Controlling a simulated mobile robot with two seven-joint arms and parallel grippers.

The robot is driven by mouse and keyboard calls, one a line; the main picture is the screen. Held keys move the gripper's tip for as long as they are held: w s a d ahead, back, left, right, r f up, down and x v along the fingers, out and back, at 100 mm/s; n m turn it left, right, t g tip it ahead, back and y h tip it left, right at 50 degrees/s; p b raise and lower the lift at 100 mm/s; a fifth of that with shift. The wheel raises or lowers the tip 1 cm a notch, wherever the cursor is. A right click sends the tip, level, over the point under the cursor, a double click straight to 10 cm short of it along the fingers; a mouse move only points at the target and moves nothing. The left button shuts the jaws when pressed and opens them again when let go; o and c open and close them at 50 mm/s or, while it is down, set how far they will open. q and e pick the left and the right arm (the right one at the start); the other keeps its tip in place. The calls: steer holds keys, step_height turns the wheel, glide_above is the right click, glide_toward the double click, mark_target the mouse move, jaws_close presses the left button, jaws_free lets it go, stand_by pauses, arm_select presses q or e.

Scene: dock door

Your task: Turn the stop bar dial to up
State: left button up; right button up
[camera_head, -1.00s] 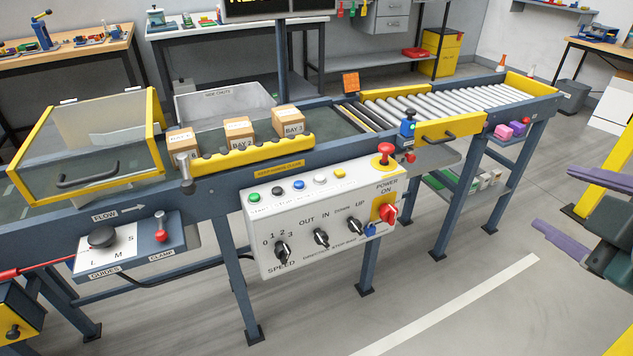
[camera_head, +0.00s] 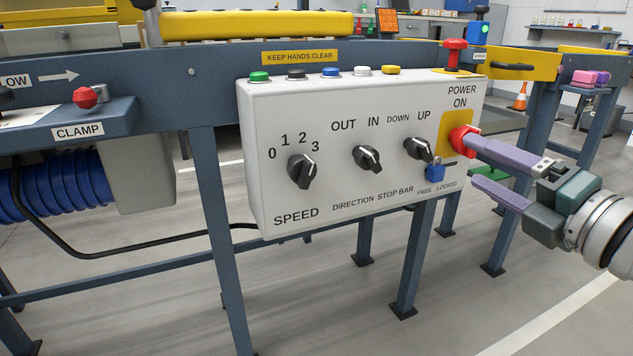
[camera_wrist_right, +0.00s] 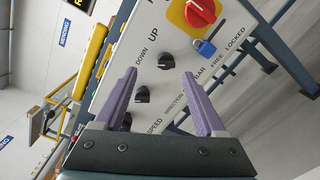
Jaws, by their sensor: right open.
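The stop bar dial (camera_head: 419,149) is a black knob on the white control panel (camera_head: 270,215), below the labels DOWN and UP. Its wing looks slanted from upper left to lower right; I cannot tell for sure which label it points at. It also shows in the right wrist view (camera_wrist_right: 166,61), beyond and between the fingertips. My right gripper (camera_head: 467,162) is open and empty, its purple fingers to the right of the dial and apart from it. Its upper fingertip overlaps the red power switch (camera_head: 459,140) in the head view; contact cannot be told. My left gripper is out of view.
The direction dial (camera_head: 367,158) and speed dial (camera_head: 301,171) sit left of the stop bar dial. A blue padlock (camera_head: 435,172) hangs just below it. A red mushroom button (camera_head: 455,52) and several coloured buttons line the panel top. The floor in front is clear.

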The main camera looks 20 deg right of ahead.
mark_target(428, 155)
steer(key=shift+n+y, duration=0.3)
steer(key=shift+n, duration=0.2)
steer(key=w+b, duration=0.1)
steer(key=w, duration=0.2)
steer(key=w+a+f+b, duration=0.1)
steer(key=w, duration=0.3)
steer(key=w+f+b, duration=0.1)
steer(key=w, duration=0.2)
steer(key=shift+w+a+b, duration=0.2)
steer(key=shift+w+b, duration=0.15)
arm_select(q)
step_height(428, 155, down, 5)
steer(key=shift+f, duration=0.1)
arm_select(e)
steer(key=shift+c, duration=1.2)
jaws_close()
